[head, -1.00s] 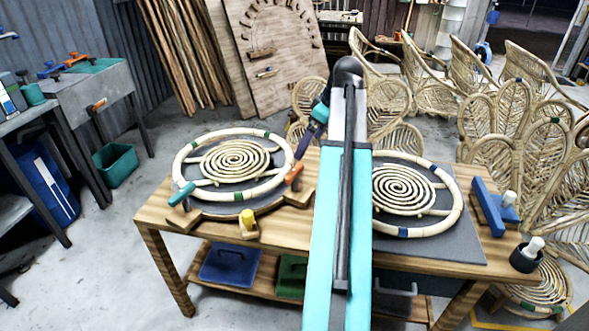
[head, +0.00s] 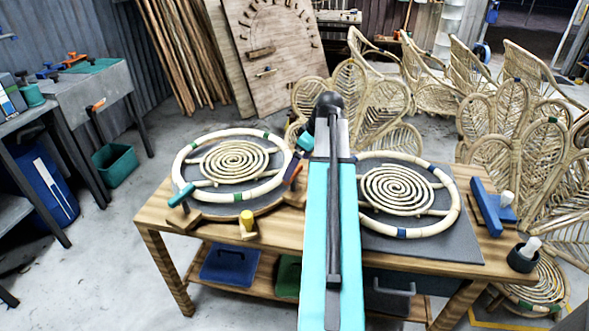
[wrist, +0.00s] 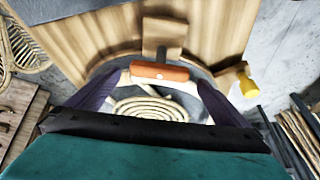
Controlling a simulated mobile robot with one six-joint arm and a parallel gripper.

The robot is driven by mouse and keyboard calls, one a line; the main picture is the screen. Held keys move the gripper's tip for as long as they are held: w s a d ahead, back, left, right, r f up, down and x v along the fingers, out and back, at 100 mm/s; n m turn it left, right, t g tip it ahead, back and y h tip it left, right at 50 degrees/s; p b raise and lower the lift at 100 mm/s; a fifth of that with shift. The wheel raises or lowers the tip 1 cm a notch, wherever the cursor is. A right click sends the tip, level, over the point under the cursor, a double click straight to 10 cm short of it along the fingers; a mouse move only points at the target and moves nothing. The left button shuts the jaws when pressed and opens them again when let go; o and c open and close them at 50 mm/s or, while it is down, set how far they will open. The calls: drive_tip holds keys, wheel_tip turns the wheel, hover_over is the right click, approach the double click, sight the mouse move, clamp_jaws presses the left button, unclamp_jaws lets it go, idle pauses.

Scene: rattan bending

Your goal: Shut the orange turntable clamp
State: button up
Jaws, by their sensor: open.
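The orange turntable clamp (wrist: 160,72) shows in the wrist view as a short orange bar with a pale dot, in front of a wooden block at the turntable's edge. In the head view the clamp (head: 289,181) sits at the right rim of the left turntable (head: 205,211), partly hidden by my gripper (head: 296,163). In the wrist view my gripper (wrist: 161,80) is open, with one purple finger on each side of the bar. I cannot tell whether the fingers touch it or how far the clamp is closed. A pale rattan ring with a coil (head: 235,162) lies on the turntable.
A teal clamp (head: 181,195) and a yellow clamp (head: 247,220) sit on the same turntable's rim. A second rattan ring (head: 427,231) lies on a dark mat to the right. A blue block tool (head: 487,207) and a dark cup (head: 522,258) stand at the right edge.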

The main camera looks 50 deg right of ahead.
sight(293, 181)
drive_tip(key=shift+x, duration=1.8)
drive_tip(key=c, duration=0.9)
